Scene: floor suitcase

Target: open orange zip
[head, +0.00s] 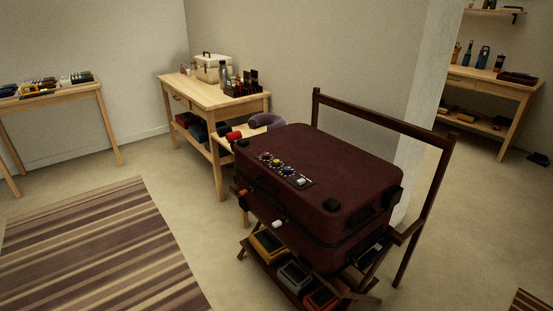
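A dark maroon suitcase (330,175) lies flat and closed on a dark wooden luggage rack (425,195). A zip line runs around its side. A small reddish zip pull (242,192) sticks out at the left end of its long front side. A whitish pull (278,223) shows further right on that side. I cannot clearly tell which zip is orange. A dark panel (287,170) on the lid carries several coloured knobs. Neither of my grippers is in view.
The rack's lower shelf holds several small boxes, including a yellow one (268,243). A wooden table (212,97) stands behind, with a cream case (212,68). A striped rug (105,250) lies left on open floor. A wall end (425,90) stands behind right.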

